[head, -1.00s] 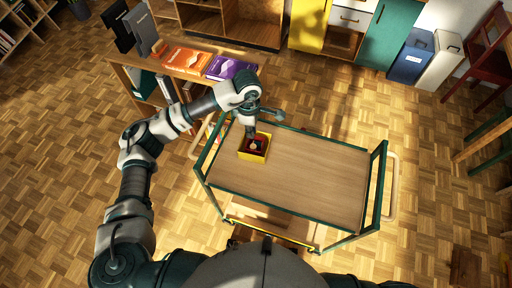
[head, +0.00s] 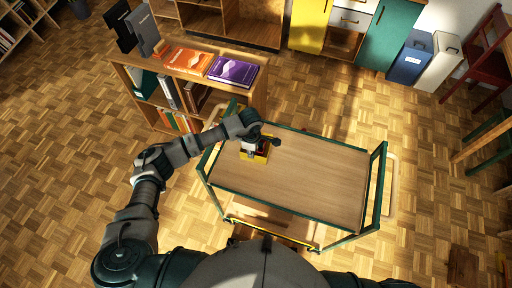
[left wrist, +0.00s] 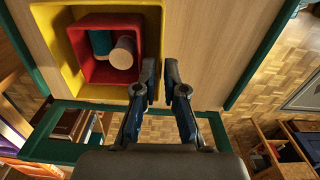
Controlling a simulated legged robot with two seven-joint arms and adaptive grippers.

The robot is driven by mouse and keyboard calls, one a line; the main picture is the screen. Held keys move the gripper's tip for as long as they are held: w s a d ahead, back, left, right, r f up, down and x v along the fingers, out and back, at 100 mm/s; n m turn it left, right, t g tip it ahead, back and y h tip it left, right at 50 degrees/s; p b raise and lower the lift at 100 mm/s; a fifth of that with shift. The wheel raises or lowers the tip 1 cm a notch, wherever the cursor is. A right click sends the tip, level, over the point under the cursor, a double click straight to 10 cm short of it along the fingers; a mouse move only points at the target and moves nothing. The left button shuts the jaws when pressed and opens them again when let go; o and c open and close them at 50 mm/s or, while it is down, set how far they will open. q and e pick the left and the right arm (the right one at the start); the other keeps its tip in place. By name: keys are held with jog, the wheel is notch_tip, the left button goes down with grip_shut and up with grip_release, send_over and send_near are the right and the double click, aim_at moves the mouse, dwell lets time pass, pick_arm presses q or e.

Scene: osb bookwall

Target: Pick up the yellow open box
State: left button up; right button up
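The yellow open box (head: 245,156) stands near the back left corner of the trolley top (head: 310,175). In the left wrist view the yellow box (left wrist: 68,62) holds a red box (left wrist: 92,72) with a teal cylinder (left wrist: 101,42) and a wood-coloured cylinder (left wrist: 123,54) in it. My left gripper (head: 262,143) is at the box's right side; its fingers (left wrist: 161,78) are close together, one on each side of a box wall. The near corner of the box is hidden behind a finger. No lift off the trolley shows. My right gripper is out of view.
A low shelf (head: 190,66) with an orange book (head: 187,62) and a purple book (head: 233,71) stands behind the trolley's left end. Green rails (head: 377,185) edge the trolley. Most of its top is clear.

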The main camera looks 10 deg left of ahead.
pick_arm(q)
notch_tip(320, 180, down, 2)
jog(key=shift+d, duration=0.4)
grip_shut()
jog(key=shift+d+r, duration=0.1)
jog(key=shift+d, duration=0.05)
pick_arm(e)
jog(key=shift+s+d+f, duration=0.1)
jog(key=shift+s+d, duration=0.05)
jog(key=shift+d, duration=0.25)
